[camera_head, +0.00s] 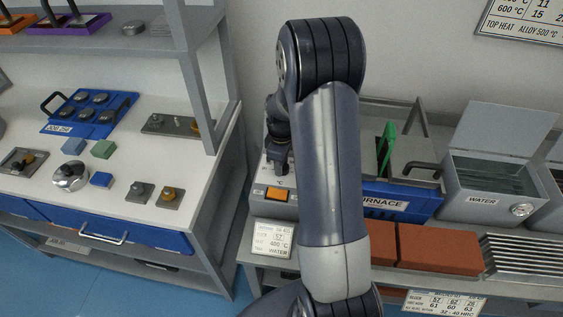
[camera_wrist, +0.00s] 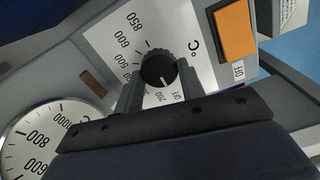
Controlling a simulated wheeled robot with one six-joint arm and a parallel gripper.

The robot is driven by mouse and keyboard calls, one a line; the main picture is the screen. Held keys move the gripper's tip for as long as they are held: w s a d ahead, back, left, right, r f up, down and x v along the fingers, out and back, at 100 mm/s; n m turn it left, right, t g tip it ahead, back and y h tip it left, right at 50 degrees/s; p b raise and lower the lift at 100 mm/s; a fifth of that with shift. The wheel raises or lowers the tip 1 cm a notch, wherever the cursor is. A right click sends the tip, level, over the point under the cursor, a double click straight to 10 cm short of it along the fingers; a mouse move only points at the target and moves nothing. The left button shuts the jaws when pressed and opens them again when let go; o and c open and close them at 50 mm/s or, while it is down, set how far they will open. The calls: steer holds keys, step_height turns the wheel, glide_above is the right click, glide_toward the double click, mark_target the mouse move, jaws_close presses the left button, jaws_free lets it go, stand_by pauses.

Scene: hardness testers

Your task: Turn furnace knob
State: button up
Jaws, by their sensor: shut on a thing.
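The furnace knob (camera_wrist: 156,64) is black and round with a ribbed edge, in the middle of the wrist view. Its white mark points down the picture, toward the 200 and OFF end of the printed °C scale. My gripper (camera_wrist: 160,82) is shut on it, with one finger on each side. In the head view my gripper (camera_head: 277,163) is at the furnace's control panel, left of the blue furnace front (camera_head: 408,194), and the knob is hidden there. An orange switch (camera_wrist: 235,31) marked OFF sits beside the scale; it also shows in the head view (camera_head: 277,194).
A round dial gauge (camera_wrist: 38,136) is beside the knob. Red bricks (camera_head: 440,249) lie in front. A white table (camera_head: 110,205) with small blocks stands left.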

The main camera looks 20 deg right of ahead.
steer(key=o, duration=1)
step_height(320, 180, up, 11)
steer(key=shift+f, duration=0.1)
steer(key=shift+f, duration=0.1)
step_height(320, 180, down, 11)
steer(key=shift+r, duration=0.1)
steer(key=shift+r+m, duration=0.1)
steer(key=shift+m, duration=0.2)
stand_by(0.6)
